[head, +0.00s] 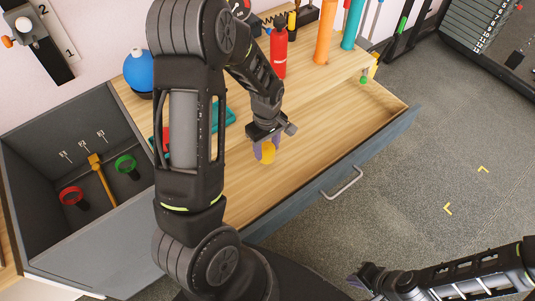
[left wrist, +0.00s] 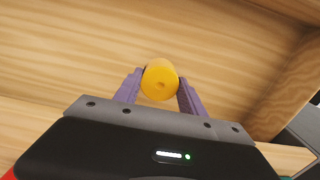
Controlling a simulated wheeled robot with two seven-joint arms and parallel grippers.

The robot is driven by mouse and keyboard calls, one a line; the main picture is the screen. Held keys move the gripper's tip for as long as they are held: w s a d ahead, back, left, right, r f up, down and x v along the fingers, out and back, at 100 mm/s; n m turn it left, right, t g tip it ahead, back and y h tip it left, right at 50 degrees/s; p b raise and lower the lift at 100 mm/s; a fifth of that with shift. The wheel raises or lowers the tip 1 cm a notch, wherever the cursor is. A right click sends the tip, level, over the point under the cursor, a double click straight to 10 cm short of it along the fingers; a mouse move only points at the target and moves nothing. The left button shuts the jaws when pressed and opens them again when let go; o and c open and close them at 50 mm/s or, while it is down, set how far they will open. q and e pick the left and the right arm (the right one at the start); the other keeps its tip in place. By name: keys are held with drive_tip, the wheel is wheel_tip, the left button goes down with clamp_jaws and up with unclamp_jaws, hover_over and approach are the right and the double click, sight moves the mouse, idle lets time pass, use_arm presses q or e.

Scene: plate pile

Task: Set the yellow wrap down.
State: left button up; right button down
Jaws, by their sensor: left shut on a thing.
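The yellow wrap (head: 268,153) is a small yellow roll. In the left wrist view, the wrap (left wrist: 160,79) shows its round end with a small dark hole in the middle. My left gripper (head: 265,150) is shut on it, with a purple finger on either side. The wrap is over the open wooden drawer (head: 300,168); I cannot tell whether it touches the drawer floor. My right gripper (head: 366,277) is at the lower right, over the grey floor and apart from the drawer; its jaw state is unclear.
A red bottle (head: 278,52), an orange roller (head: 324,35) and a teal roller (head: 352,25) stand behind the drawer. A grey bin (head: 40,150) with red, yellow and green tools is at left. The drawer's right part is clear.

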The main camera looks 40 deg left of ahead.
sight(267, 154)
use_arm(q)
drive_tip(key=shift+f+b, duration=0.3)
drive_tip(key=shift+f, duration=1.6)
drive_tip(key=shift+f, duration=0.15)
drive_tip(key=o, duration=1.4)
drive_tip(key=shift+c, duration=0.2)
drive_tip(key=shift+r, duration=0.35)
wheel_tip(267, 154, up, 12)
drive_tip(key=shift+f+p, duration=0.15)
drive_tip(key=shift+p, duration=0.9)
